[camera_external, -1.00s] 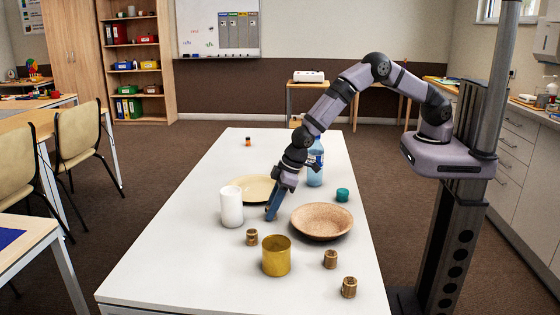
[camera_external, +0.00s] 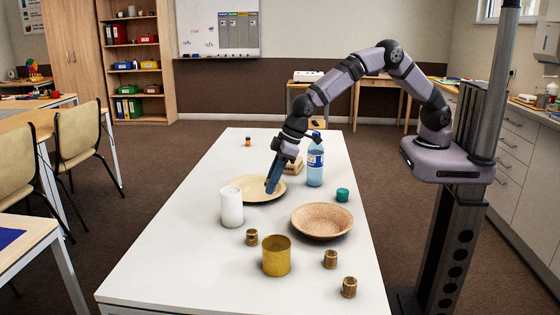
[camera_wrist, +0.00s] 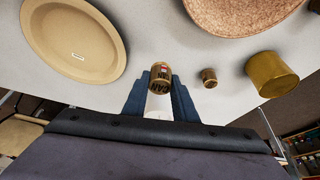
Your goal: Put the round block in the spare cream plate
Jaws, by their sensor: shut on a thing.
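My gripper (camera_external: 270,189) is shut on a short brown round block (camera_wrist: 160,77), which shows between the blue fingertips in the wrist view and has lettering on it. In the external view the block is hidden by the fingers. The cream plate (camera_external: 245,196) lies on the table behind the white cylinder, and the fingers overlap it in that view. In the wrist view the cream plate (camera_wrist: 40,40) is at upper left, empty except for a small label, apart from the held block.
A white cylinder (camera_external: 231,207), a speckled brown bowl (camera_external: 321,222), a gold cup (camera_external: 277,257) and a blue bottle (camera_external: 315,166) stand around the gripper. A teal piece (camera_external: 342,195), a beige block (camera_external: 293,166) and several small brown cylinders (camera_external: 252,237) also sit on the white table.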

